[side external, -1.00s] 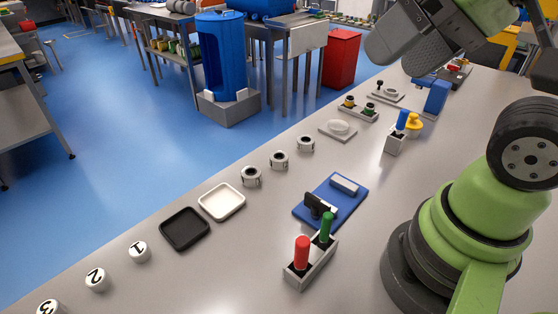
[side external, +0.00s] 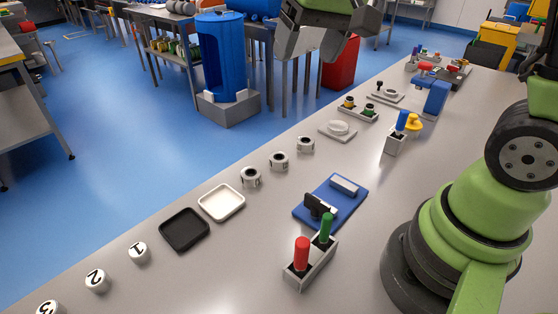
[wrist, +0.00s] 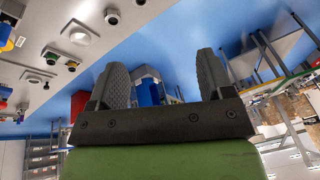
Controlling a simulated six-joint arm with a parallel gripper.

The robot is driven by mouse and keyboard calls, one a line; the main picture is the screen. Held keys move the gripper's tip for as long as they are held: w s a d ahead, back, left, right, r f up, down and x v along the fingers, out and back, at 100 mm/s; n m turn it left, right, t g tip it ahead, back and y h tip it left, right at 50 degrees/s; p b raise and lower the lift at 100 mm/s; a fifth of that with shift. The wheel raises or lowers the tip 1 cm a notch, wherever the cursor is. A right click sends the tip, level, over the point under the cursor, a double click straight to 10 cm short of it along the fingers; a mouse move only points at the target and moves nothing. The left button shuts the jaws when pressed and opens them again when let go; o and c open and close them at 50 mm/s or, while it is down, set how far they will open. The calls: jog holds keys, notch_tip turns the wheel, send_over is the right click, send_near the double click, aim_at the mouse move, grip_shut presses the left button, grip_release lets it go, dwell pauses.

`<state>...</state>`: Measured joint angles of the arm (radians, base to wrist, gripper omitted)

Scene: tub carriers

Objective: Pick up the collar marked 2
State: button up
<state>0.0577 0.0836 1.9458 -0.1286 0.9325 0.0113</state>
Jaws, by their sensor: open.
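Three pale ring-shaped collars stand in a slanting row on the bench in the side view: a near one (side external: 251,177), a middle one (side external: 279,160) and a far one (side external: 306,144). Each has a dark hole on top and dark marks on its side, too small to read, so I cannot tell which is marked 2. A white round piece with a clear 2 (side external: 97,280) sits at the lower left. My gripper (side external: 318,48) is high at the top of the side view, apart from everything. Its two fingers are spread and empty in the wrist view (wrist: 162,78).
White pieces marked 1 (side external: 139,252) and 3 (side external: 49,308) flank the 2. A black tray (side external: 207,224) and a white tray (side external: 239,192) lie by the collars. A blue fixture (side external: 345,213) and a holder with red and green pegs (side external: 291,275) stand nearer my base.

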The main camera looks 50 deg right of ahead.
jog(key=w+d+f+g, duration=0.2)
jog(key=w+f, duration=0.5)
jog(key=f, duration=0.2)
jog(key=g, duration=0.2)
send_over(280, 157)
notch_tip(280, 157, down, 8)
jog(key=f, duration=0.1)
jog(key=shift+h, duration=0.4)
jog(key=f, duration=0.4)
jog(key=shift+s+a, duration=0.25)
jog(key=shift+s+a+f, duration=0.1)
jog(key=shift+a+f, duration=0.05)
jog(key=shift+f, duration=1.35)
jog(key=shift+s+a+f, duration=0.1)
jog(key=shift+a+f, duration=0.05)
jog(key=shift+f, duration=1.3)
